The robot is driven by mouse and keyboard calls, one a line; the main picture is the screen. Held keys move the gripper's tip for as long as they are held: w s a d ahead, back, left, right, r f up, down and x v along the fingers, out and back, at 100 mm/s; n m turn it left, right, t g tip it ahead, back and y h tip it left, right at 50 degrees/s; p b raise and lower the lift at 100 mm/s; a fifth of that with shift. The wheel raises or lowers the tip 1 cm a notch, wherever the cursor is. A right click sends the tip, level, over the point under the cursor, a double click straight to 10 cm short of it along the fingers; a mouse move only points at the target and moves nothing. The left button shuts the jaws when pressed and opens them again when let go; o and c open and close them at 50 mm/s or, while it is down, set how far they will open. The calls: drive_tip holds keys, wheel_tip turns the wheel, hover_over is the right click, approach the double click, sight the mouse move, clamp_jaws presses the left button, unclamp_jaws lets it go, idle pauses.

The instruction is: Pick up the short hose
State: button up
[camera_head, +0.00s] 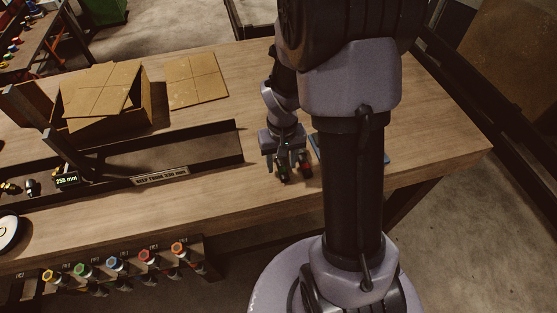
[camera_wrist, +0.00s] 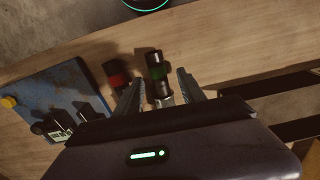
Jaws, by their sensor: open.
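Two short black hose-like pieces are near my gripper; I cannot tell for certain which one is the short hose. The one with a green band (camera_wrist: 157,73) lies between my gripper's fingers (camera_wrist: 160,90) in the wrist view, with a pale metal end toward the palm. My gripper is open, with a finger on each side of it and gaps showing. The one with a red band (camera_wrist: 116,76) is just left of the left finger, outside the jaws. In the head view my gripper (camera_head: 289,168) is low over the bench, and its arm hides part of the area.
A blue plate (camera_wrist: 52,92) with several black parts is left of the fingers in the wrist view. In the head view, a dark trough (camera_head: 185,152) and a cardboard box (camera_head: 140,107) are on the bench (camera_head: 235,192) to the left. Colour-capped parts hang along the front edge.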

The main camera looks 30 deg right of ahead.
drive_tip(key=shift+d+f, duration=0.1)
drive_tip(key=shift+f, duration=0.75)
drive_tip(key=shift+r, duration=0.1)
drive_tip(key=shift+c, duration=0.5)
clamp_jaws()
